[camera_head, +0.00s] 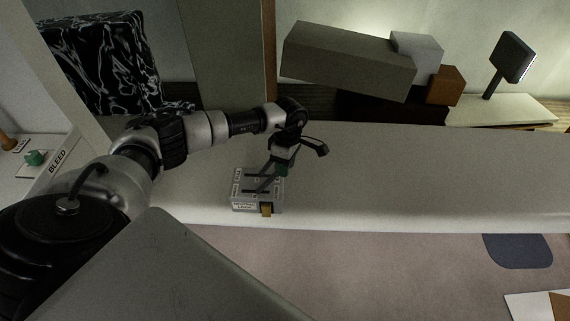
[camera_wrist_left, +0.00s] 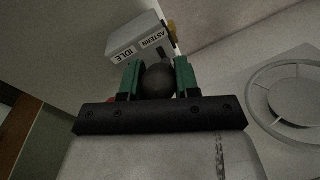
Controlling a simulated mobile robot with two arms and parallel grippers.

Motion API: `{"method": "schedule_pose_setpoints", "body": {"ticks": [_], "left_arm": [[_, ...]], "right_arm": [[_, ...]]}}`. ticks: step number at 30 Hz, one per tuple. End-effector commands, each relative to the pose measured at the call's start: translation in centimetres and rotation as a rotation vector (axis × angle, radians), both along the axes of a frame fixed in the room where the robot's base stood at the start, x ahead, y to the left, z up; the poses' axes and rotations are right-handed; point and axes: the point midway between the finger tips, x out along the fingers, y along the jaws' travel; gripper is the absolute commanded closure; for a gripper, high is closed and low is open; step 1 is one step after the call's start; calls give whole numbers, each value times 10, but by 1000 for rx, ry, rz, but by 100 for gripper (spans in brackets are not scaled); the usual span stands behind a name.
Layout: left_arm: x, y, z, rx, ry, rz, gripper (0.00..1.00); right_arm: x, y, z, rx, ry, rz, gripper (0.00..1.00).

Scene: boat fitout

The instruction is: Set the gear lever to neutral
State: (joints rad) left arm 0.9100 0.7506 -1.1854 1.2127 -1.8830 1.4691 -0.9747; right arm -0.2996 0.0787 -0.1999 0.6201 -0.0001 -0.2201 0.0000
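The control box (camera_head: 258,196) is a small grey block with printed labels on the pale counter. Dark levers rise from slots in its top. In the left wrist view the box (camera_wrist_left: 136,34) shows the labels IDLE and ASTERN. My left gripper (camera_head: 283,168) is over the box. In its wrist view the green-padded fingers (camera_wrist_left: 158,80) stand on both sides of a round dark lever knob (camera_wrist_left: 158,82), close against it. The lever's shaft is mostly hidden behind the knob and fingers. A bit of something reddish shows beside the left finger. My right gripper is not in view.
The counter (camera_head: 420,170) is clear to the right of the box. A brass-coloured tab (camera_head: 267,210) is on the box's front. Boxes (camera_head: 348,60) and a dark screen on a stand (camera_head: 512,55) are at the back. A BLEED panel (camera_head: 58,161) is at the left.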

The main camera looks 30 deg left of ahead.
Motion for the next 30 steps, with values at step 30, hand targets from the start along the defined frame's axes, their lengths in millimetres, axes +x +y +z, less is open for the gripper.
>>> {"method": "schedule_pose_setpoints", "body": {"ticks": [30], "left_arm": [[-37,64,24,-360,-231,0,100]], "right_arm": [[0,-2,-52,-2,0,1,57]]}}
